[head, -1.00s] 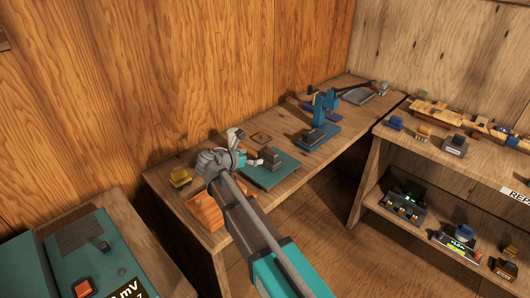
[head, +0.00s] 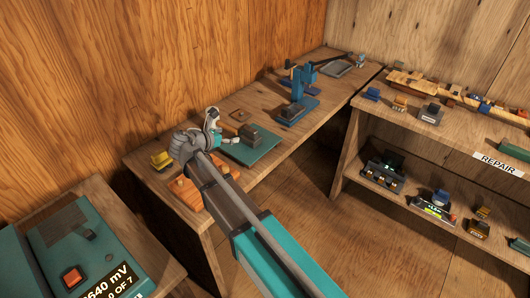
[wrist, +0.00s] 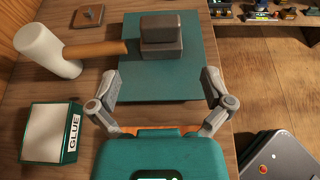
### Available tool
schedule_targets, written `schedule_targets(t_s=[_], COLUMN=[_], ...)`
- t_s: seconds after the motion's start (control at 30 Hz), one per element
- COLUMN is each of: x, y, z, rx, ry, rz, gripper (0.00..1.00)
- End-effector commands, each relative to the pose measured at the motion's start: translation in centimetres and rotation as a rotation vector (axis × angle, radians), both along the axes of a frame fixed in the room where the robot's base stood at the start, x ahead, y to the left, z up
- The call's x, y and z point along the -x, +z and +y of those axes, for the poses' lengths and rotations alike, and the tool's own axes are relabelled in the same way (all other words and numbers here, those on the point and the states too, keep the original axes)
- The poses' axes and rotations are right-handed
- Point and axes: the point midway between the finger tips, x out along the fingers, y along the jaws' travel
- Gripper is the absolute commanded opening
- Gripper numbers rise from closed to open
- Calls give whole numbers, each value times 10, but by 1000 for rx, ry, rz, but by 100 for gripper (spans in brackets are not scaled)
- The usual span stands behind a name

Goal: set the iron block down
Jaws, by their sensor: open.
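The iron block (wrist: 162,46) is dark grey and rests on the teal mat (wrist: 150,88); it looks like a squat base with a smaller block on top. In the head view the block (head: 251,137) sits towards the back of the mat (head: 262,152) on the bench. My gripper (wrist: 160,84) is open and empty in the wrist view, its two fingers apart over the near part of the mat. The block lies beyond the fingertips, clear of both. In the head view my gripper (head: 224,137) is left of the block, partly hidden by my arm.
A white-headed mallet (wrist: 50,52) lies left of the mat, its wooden handle reaching towards the block. A glue box (wrist: 45,135) stands nearer on the left. A small brown square (wrist: 88,16) lies at the back. A blue press (head: 298,95) stands further along the bench.

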Motion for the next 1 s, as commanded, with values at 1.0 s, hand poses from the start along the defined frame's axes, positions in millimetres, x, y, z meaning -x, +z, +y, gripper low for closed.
schedule_targets(t_s=[1.0], x=[74], y=[-88], z=[-232], rx=[-951], ry=[-1015], rz=[-193], gripper=[100])
